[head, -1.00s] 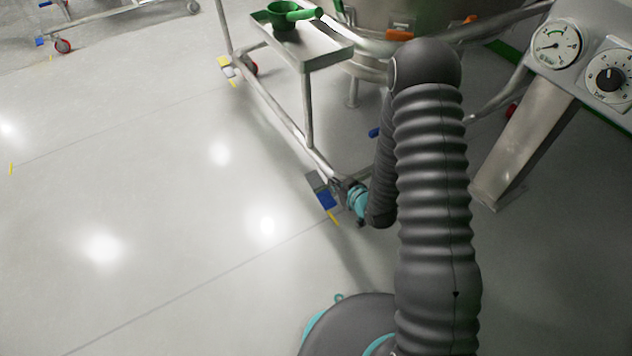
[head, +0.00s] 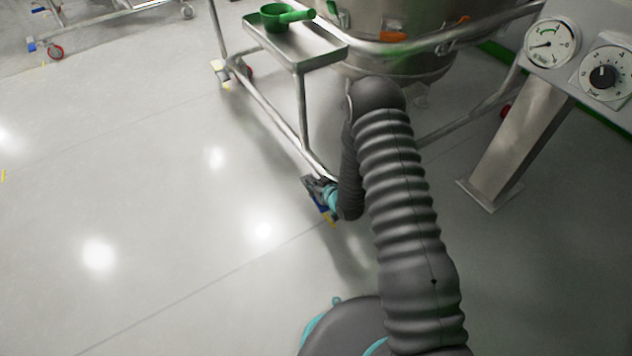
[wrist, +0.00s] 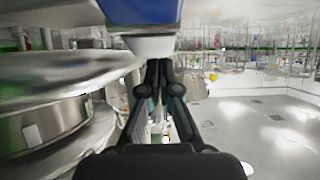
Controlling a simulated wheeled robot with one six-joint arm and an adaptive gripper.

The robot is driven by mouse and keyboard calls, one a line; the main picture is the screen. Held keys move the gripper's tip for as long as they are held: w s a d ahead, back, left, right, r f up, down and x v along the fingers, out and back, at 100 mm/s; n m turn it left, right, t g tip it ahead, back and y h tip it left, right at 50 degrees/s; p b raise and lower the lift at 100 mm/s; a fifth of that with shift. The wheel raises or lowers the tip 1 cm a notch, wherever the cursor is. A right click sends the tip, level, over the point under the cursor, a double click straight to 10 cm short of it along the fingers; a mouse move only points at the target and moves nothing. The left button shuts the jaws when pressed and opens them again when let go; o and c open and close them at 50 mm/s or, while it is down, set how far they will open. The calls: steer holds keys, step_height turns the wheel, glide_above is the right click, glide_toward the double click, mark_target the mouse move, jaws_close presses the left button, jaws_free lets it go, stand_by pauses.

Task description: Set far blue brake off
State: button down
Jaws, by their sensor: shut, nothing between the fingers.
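A blue brake pedal (head: 321,203) sits at the near lower corner of the steel frame, low over the floor, partly covered by my gripper. A large blue block with a pale underside (wrist: 140,10) fills the top middle of the wrist view, right at the fingertips; it looks like this pedal seen close up. My gripper (head: 316,186) is shut and empty at the pedal; its fingers (wrist: 163,72) point up to the block in the wrist view. I cannot tell whether they touch. Another blue pedal (head: 31,44) shows by a red-wheeled caster at far left.
The steel frame (head: 270,107) carries a tray (head: 325,54) with a green scoop (head: 280,17), beside a large steel vessel (head: 400,50). A caster with a pale pedal (head: 219,72) stands farther back. A gauge panel (head: 570,70) on a leg stands right. Floor at left is clear.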

steer(key=shift+w+a+f, duration=0.1)
steer(key=shift+f, duration=0.45)
